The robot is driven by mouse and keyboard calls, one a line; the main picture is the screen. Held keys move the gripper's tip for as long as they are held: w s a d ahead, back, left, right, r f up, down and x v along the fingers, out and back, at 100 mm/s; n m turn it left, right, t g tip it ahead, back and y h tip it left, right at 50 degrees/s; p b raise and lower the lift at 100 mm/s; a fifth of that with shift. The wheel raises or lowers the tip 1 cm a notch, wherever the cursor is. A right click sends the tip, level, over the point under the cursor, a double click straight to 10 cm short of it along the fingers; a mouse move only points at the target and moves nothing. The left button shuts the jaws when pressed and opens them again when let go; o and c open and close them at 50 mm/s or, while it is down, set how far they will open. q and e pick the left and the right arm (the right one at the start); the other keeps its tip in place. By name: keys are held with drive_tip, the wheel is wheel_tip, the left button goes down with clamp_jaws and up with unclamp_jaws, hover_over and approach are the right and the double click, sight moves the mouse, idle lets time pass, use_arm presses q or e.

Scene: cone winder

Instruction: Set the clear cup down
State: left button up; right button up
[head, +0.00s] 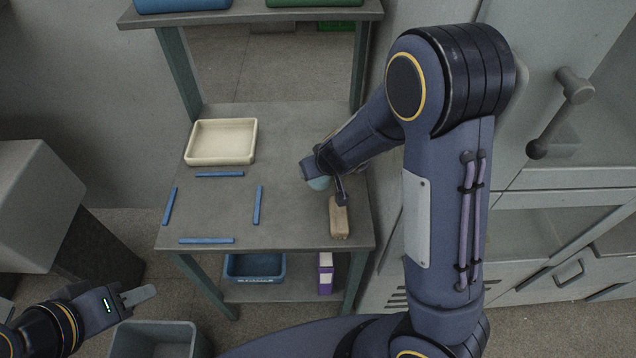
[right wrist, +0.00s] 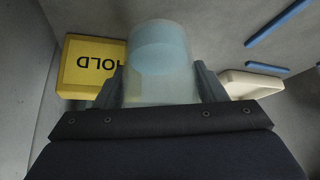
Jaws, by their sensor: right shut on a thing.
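The clear cup (right wrist: 160,65) is between the two fingers of my right gripper (right wrist: 163,88) in the right wrist view, with pale blue at its far end. In the head view the cup (head: 319,184) shows as a small pale blue shape at my right gripper (head: 325,182), over the right part of the grey table (head: 222,215). Whether it touches the table top I cannot tell. My right gripper is shut on the cup. My left gripper (head: 138,294) is low at the left, away from the table, with its finger gap unclear.
Blue strips (head: 258,205) outline an area on the table, bare inside. A cream tray (head: 190,160) lies behind it. A tan block (head: 339,217) is near the right edge. A yellow HOLD block (right wrist: 88,68) is beside the cup in the right wrist view. A blue bin (head: 254,279) sits below.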

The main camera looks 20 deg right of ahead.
wheel_tip(320, 180, down, 4)
drive_tip(key=b, duration=0.3)
drive_tip(key=shift+f, duration=0.1)
drive_tip(key=o, duration=1.1)
drive_tip(key=shift+c, duration=0.2)
